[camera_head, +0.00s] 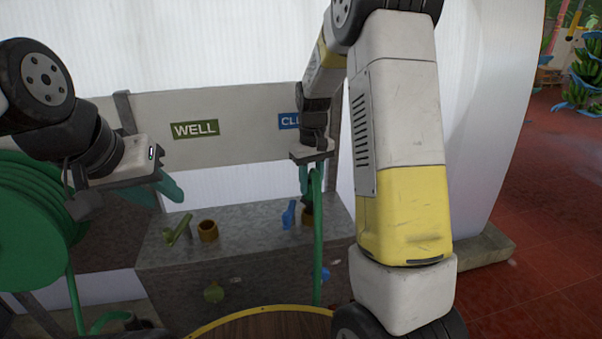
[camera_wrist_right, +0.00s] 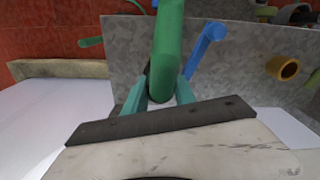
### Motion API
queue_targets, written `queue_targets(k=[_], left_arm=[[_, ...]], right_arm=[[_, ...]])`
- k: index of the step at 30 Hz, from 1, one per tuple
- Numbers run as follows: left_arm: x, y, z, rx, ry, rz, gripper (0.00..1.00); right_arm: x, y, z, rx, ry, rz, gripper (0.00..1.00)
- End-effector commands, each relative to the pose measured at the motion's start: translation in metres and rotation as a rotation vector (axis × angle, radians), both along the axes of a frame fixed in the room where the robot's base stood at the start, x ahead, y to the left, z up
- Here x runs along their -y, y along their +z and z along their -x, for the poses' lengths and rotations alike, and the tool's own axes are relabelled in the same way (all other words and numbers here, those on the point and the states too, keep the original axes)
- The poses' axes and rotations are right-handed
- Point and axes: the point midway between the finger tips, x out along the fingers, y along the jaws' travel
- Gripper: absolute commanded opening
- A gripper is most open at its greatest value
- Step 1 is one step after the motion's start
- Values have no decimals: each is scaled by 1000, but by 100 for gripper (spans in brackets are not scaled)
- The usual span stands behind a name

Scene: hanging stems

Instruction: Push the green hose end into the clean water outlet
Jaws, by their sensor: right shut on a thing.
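My right gripper (camera_head: 311,180) is shut on the green hose (camera_head: 318,240) in front of the stone block, below the blue sign. In the right wrist view, the hose (camera_wrist_right: 168,45) sits between the two teal fingers (camera_wrist_right: 160,98). The clean water outlet (camera_head: 307,214), beside a blue handle (camera_head: 289,214), is mostly hidden behind the hose and gripper. I cannot tell whether the hose end touches it. The blue handle also shows in the right wrist view (camera_wrist_right: 206,45). My left gripper (camera_head: 168,188) hangs at the left, its finger gap unclear.
The brass well outlet (camera_head: 208,231) and its olive handle (camera_head: 178,229) stand on the stone block (camera_head: 255,215) under the WELL sign (camera_head: 195,129). A green hose reel (camera_head: 30,220) is at the left. A round wooden top (camera_head: 265,325) is in front.

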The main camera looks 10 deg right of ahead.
Motion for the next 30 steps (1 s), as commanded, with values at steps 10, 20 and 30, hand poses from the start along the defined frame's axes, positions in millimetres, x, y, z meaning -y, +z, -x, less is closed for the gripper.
queue_targets(k=[10,20,30], left_arm=[[0,0,0,0,0,0,36],[0,0,0,0,0,0,36],[0,0,0,0,0,0,36]], right_arm=[[0,-12,0,0,0,0,0],[0,-24,0,0,0,0,0],[0,-33,0,0,0,0,0]])
